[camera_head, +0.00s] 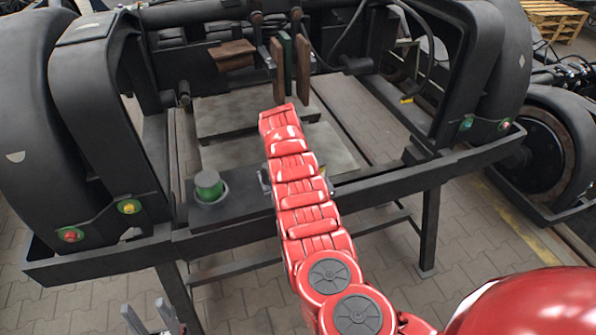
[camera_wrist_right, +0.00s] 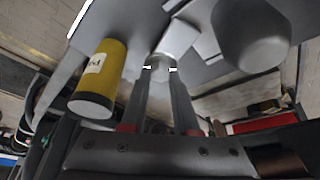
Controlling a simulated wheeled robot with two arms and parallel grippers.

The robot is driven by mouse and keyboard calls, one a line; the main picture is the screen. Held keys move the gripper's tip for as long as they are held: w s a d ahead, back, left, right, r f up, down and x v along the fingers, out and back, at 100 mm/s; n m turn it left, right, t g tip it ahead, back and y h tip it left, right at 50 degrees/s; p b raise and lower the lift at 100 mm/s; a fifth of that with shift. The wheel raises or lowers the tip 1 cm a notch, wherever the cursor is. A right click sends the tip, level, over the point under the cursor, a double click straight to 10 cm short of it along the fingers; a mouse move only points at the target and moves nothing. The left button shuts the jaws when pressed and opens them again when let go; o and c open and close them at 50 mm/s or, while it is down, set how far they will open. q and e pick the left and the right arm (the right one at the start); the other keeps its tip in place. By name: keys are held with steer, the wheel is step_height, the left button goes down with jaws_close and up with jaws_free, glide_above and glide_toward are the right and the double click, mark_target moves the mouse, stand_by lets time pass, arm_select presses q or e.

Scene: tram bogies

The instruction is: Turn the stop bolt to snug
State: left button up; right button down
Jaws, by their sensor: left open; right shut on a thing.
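In the right wrist view, my right gripper (camera_wrist_right: 160,70) is shut on a small grey part that looks like the stop bolt (camera_wrist_right: 159,62). My left gripper (camera_head: 150,317) is open and empty at the bottom left edge of the head view, in front of the beam. How far the bolt is turned cannot be told.
A yellow labelled cylinder (camera_wrist_right: 98,80) stands close left of the right fingers, a rounded grey part (camera_wrist_right: 250,35) on the right. A green-capped part (camera_head: 208,187) sits on the beam (camera_head: 120,258). Brown pads (camera_head: 232,55) hang behind. A wheel (camera_head: 540,155) stands right.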

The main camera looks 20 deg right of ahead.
stand_by(0.4)
steer(key=c, duration=0.7)
jaws_free()
steer(key=shift+o, duration=0.2)
steer(key=shift+a+r, duration=0.2)
steer(key=shift+r, duration=0.35)
steer(key=b+v, duration=0.3)
steer(key=v, duration=1.3)
steer(key=shift+s, duration=0.15)
